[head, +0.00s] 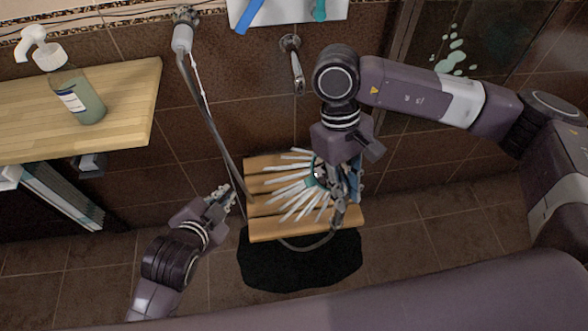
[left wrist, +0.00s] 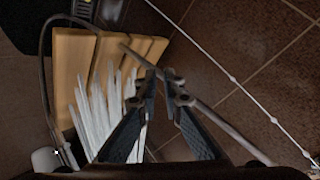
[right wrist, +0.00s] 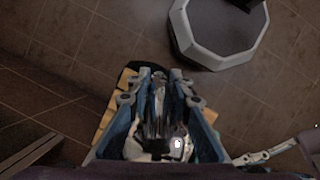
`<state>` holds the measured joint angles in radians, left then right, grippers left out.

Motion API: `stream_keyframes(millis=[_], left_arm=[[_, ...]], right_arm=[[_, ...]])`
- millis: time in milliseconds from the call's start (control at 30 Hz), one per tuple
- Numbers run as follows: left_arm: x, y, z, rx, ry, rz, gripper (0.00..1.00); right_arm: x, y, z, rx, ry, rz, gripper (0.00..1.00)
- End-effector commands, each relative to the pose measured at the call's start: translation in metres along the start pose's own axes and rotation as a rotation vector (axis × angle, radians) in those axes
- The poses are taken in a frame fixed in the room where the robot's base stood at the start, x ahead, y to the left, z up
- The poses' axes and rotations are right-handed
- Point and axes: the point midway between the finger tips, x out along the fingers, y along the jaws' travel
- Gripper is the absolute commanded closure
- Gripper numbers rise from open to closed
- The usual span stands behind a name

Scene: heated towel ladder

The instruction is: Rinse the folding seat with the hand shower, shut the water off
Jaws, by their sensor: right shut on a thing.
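The wooden slatted folding seat (head: 262,231) is down against the tiled wall. White water streaks (head: 290,190) fan out over its slats; they also show in the left wrist view (left wrist: 95,115). My right gripper (head: 340,205) is over the seat's right side, shut on the hand shower, which it mostly hides; a grey part of it (right wrist: 158,95) shows between the fingers. My left gripper (head: 230,197) is just left of the seat, fingers apart, with the hose (head: 213,130) running close to its tips. A chrome lever (head: 297,75) is on the wall above the seat.
A wooden counter (head: 130,100) with a pump bottle (head: 80,97) stands at left. A white shelf (head: 335,10) with blue and teal items is at the top. A dark patch (head: 300,268) lies on the floor beneath the seat.

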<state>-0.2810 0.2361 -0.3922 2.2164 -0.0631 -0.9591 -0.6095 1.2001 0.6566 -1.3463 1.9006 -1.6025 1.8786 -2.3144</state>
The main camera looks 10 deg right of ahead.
Motion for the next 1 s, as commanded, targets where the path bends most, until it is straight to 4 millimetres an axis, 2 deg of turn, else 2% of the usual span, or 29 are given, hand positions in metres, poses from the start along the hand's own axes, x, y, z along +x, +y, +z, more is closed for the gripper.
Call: stream_keyframes(millis=[33,200,267,333,467,533,700,833,1000], left_arm=[[0.0,0.0,0.0,0.0,0.0,0.0,0.85],[0.0,-0.002,-0.004,-0.002,0.003,-0.006,0.67],[0.001,-0.007,-0.011,-0.007,0.007,-0.022,0.67],[0.002,-0.016,-0.027,-0.017,0.016,-0.054,0.67],[0.0,-0.046,-0.075,-0.052,0.047,-0.158,0.67],[-0.006,-0.067,-0.107,-0.079,0.073,-0.23,0.67],[-0.036,-0.115,-0.179,-0.155,0.152,-0.404,0.67],[-0.065,-0.143,-0.222,-0.212,0.215,-0.515,0.67],[-0.095,-0.164,-0.255,-0.264,0.276,-0.609,0.67]], right_arm=[[-0.001,0.0,0.0,0.0,0.001,0.0,1.0],[-0.001,0.0,0.0,0.0,0.001,0.0,1.0],[-0.001,0.0,0.0,0.0,0.001,0.0,1.0],[-0.001,0.0,0.0,0.0,0.001,0.0,1.0],[-0.001,0.0,0.0,0.0,0.001,0.0,1.0],[-0.001,0.0,0.0,0.0,0.001,0.0,1.0],[0.0,0.0,0.0,0.0,0.001,0.0,1.0],[0.0,0.0,0.0,0.0,0.001,0.0,1.0],[0.0,0.0,0.0,0.0,0.001,0.0,1.0]])
